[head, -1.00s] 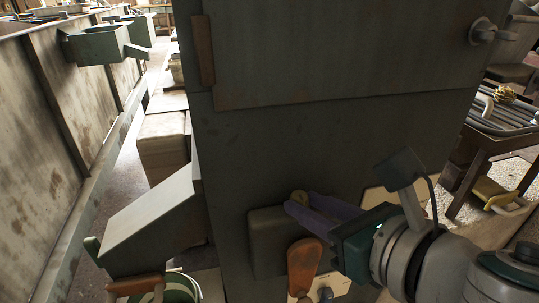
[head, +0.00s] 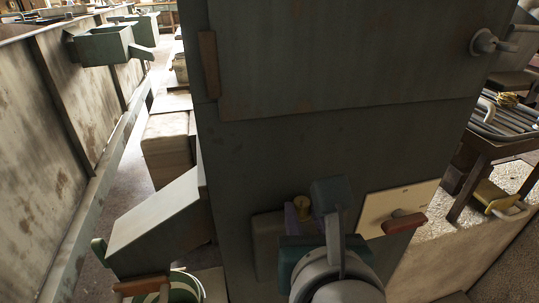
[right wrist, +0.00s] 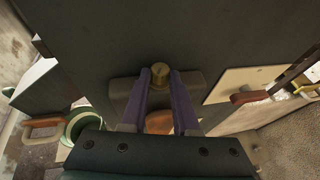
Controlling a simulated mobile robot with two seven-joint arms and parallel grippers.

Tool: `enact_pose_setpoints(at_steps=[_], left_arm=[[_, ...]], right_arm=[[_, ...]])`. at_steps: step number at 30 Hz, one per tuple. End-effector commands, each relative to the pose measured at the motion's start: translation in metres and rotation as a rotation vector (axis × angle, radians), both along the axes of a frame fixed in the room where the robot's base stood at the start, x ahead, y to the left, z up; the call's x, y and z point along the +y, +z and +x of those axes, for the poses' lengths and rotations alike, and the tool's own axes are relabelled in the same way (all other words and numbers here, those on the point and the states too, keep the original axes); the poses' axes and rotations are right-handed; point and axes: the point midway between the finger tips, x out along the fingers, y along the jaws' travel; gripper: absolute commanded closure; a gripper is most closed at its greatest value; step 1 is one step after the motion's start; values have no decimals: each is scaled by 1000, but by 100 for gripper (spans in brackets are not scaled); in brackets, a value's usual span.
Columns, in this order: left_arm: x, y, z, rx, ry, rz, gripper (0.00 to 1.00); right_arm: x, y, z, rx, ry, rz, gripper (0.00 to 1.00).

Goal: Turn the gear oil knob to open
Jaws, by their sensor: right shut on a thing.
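A small brass knob (head: 302,203) stands out from a dark box (head: 268,240) on the front of the grey-green cabinet. It shows end-on in the right wrist view (right wrist: 160,73), with a line across its face. My right gripper (right wrist: 161,80) has its purple fingers on either side of the knob and is shut on it. In the head view my own wrist hides the right part of the box and most of the fingers. No label is readable, so I cannot tell the knob's marked position. My left gripper is not in view.
A cream panel (head: 375,207) with a red-handled lever (head: 404,224) is right of my wrist. An orange-brown handle (right wrist: 159,122) shows below the knob, between my fingers. A grey chute (head: 160,225) and a green-and-white bucket (head: 185,288) stand at left.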

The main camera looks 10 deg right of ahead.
Motion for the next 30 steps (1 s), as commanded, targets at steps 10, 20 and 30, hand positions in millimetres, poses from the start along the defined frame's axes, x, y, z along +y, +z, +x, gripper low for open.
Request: enact_pose_setpoints(at_steps=[10, 20, 30], left_arm=[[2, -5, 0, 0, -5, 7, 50], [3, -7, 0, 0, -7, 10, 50], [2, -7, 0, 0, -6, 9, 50]], right_arm=[[7, 0, 2, -3, -224, 4, 100], [8, 1, 3, -3, -311, 2, 100], [7, 1, 3, -3, -317, 2, 100]])
